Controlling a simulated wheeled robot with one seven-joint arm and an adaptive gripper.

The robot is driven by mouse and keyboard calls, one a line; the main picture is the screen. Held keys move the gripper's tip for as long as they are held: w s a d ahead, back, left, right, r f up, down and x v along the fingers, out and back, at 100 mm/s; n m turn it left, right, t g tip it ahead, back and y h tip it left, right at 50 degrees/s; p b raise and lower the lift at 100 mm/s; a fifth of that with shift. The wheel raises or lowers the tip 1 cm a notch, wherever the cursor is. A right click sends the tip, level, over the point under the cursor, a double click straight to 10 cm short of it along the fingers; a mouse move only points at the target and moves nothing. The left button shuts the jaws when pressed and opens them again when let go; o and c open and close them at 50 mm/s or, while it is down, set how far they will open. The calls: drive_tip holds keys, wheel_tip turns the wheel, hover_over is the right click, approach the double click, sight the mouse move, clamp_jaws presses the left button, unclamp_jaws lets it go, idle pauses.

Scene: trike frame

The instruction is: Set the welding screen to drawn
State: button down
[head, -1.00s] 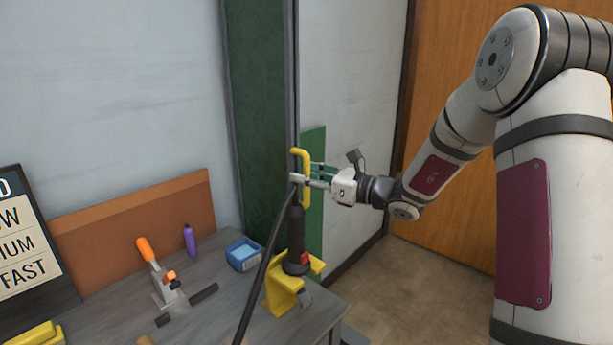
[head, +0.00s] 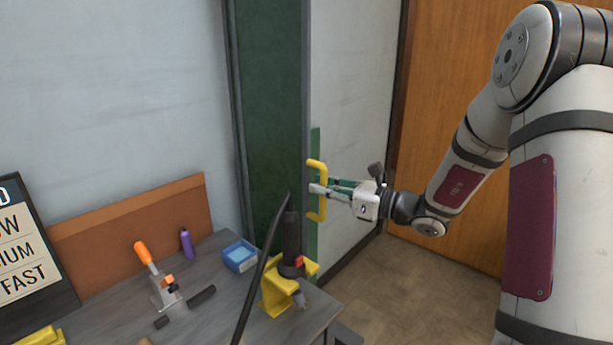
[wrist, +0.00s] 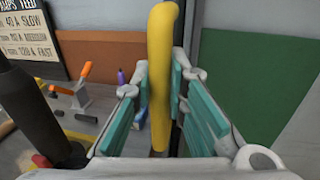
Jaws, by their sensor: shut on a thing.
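The welding screen (head: 270,105) is a tall dark green panel with a grey edge post, standing behind the workbench. A yellow bar handle (head: 317,208) is on its right edge. My gripper (head: 324,190) reaches in from the right and is shut on this handle. In the wrist view, the yellow handle (wrist: 161,60) stands upright between the teal pads of my gripper (wrist: 165,100). A narrow green strip (head: 315,145) shows just right of the edge post.
A workbench (head: 215,320) stands in front, with a black torch (head: 291,235) in a yellow holder (head: 275,297) close to the handle. Its cable (head: 262,262) rises nearby. A blue box (head: 240,257), purple bottle (head: 187,244) and orange-handled clamp (head: 143,254) sit further left. Floor is free at right.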

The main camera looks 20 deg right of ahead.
drive_tip(key=s+a+p+v, duration=0.2)
drive_tip(key=p+v, duration=0.3)
drive_tip(key=v, duration=1.3)
drive_tip(key=shift+s+a, duration=0.3)
drive_tip(key=shift+f, duration=0.1)
drive_tip(key=c, duration=1.6)
unclamp_jaws()
drive_tip(key=shift+o, duration=0.2)
drive_tip(key=shift+s+d, duration=0.1)
drive_tip(key=v, duration=1.2)
